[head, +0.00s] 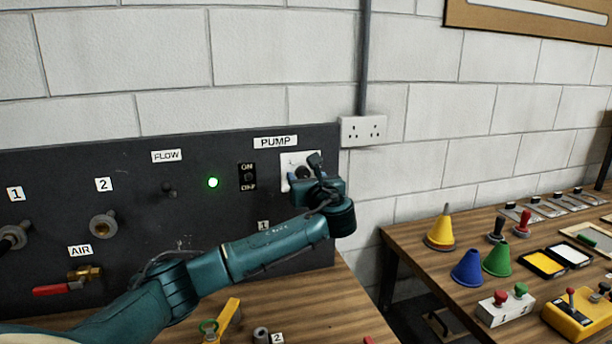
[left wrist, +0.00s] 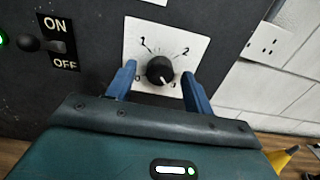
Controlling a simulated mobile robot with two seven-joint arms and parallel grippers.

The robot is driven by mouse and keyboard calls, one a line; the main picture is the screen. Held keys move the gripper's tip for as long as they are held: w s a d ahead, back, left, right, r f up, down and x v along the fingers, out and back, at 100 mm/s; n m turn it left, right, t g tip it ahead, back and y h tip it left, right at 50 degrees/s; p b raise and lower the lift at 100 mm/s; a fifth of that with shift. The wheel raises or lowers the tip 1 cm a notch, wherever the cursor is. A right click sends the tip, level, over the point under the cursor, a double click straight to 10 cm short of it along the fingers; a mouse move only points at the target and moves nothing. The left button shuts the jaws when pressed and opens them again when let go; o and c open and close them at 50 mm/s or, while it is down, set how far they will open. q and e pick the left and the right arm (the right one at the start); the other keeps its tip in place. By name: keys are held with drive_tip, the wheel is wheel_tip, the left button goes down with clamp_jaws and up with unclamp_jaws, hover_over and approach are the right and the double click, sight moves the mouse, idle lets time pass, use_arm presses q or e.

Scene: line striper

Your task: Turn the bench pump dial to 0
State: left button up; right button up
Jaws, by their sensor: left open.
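The pump dial (left wrist: 160,70) is a round black knob on a white plate (left wrist: 204,40) with numbers around it; 1 and 2 are readable at the top. Its white pointer mark is at the knob's lower right, away from the 1 and 2. The lower numbers are partly hidden or too small to read surely. My left gripper (left wrist: 159,69) is open, with one blue finger on each side of the knob and a visible gap to it. In the head view the plate (head: 288,160) under the PUMP label is partly covered by my left gripper (head: 304,174).
An ON/OFF switch (head: 248,177) and a lit green lamp (head: 213,183) are left of the dial on the dark panel (head: 130,150). A wall socket (head: 363,130) is to the right. A bench (head: 405,240) with cones and switch boxes stands at the right.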

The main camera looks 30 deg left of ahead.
use_arm(q)
drive_tip(key=shift+a, duration=0.1)
drive_tip(key=shift+c, duration=0.3)
drive_tip(key=c, duration=0.9)
